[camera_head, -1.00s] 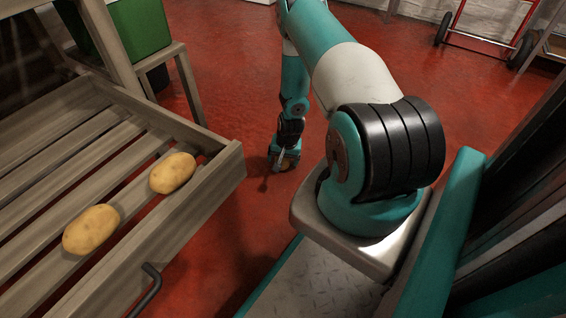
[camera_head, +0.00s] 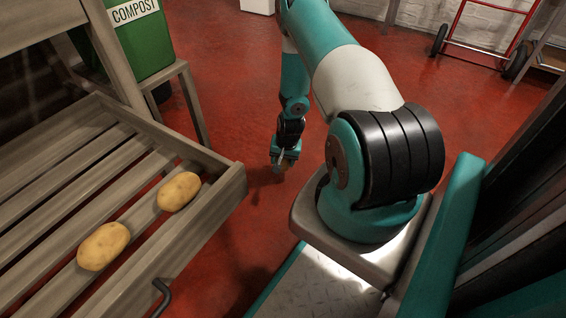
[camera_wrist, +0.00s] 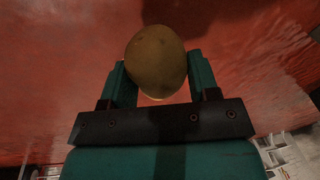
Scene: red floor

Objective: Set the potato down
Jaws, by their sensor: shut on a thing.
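In the wrist view a potato (camera_wrist: 157,60) sits between the two teal fingers of my gripper (camera_wrist: 160,80), which is shut on it. In the head view my gripper (camera_head: 283,163) hangs low over the red floor, to the right of the slatted wooden drawer; the held potato is too small and shaded there to make out clearly. Two other potatoes lie on the drawer slats: one nearer the front (camera_head: 103,246) and one farther back (camera_head: 179,191).
The slatted drawer (camera_head: 215,205) with a dark handle (camera_head: 163,292) fills the left side. A green compost bin (camera_head: 150,45) stands on a wooden stand (camera_head: 190,95) behind it. A red hand truck (camera_head: 480,40) is at the back right. Red floor (camera_head: 235,110) around my gripper is open.

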